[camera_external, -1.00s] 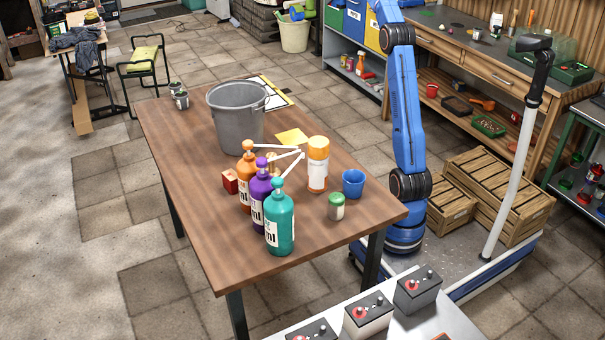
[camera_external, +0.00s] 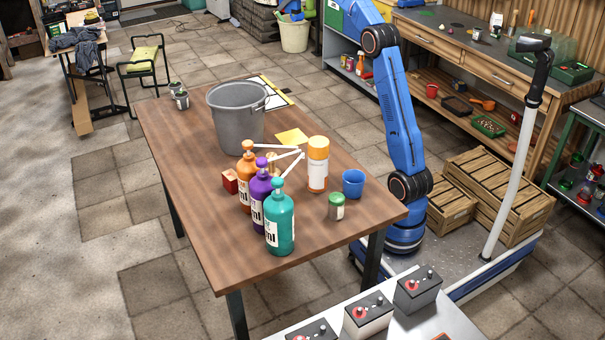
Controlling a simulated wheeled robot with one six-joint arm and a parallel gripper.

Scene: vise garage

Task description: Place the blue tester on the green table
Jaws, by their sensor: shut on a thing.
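My gripper is out of view. My blue arm rises from the base and leaves the picture at the top, so its end and anything it holds are hidden. I cannot make out a blue tester in this view. A table with a green frame (camera_external: 592,112) stands at the right edge, cut off by the picture; I cannot tell if it is the green table of the task.
A brown table (camera_external: 180,150) holds a grey bucket (camera_external: 236,120), several pump bottles and a blue cup (camera_external: 353,182). A white table with batteries (camera_external: 417,290) is in front. Wooden crates (camera_external: 500,195) and a workbench (camera_external: 470,50) stand to the right.

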